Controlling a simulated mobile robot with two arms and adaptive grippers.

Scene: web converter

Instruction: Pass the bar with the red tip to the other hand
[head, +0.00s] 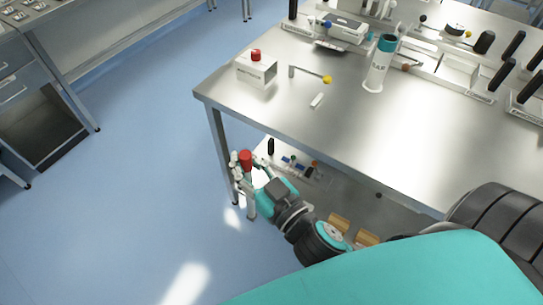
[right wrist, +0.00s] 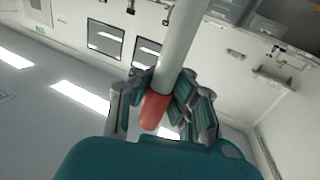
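The bar with the red tip (right wrist: 180,45) is a long pale rod in the right wrist view. Its red tip (right wrist: 154,110) sits between the fingers, close to the palm. My right gripper (right wrist: 160,95) is shut around the bar just by the red tip. In the head view my right gripper (head: 243,172) is off the table's near left corner, lower than the top, with the red tip (head: 246,158) showing at it. The rest of the bar is hard to make out there. My left gripper is not in view.
The steel table (head: 350,130) carries a white box with a red knob (head: 257,69), a yellow-tipped rod (head: 326,79) and a white cylinder with a teal top (head: 379,65). Black-handled tools stand at the right. Small items lie on the lower shelf (head: 350,190). The floor at left is clear.

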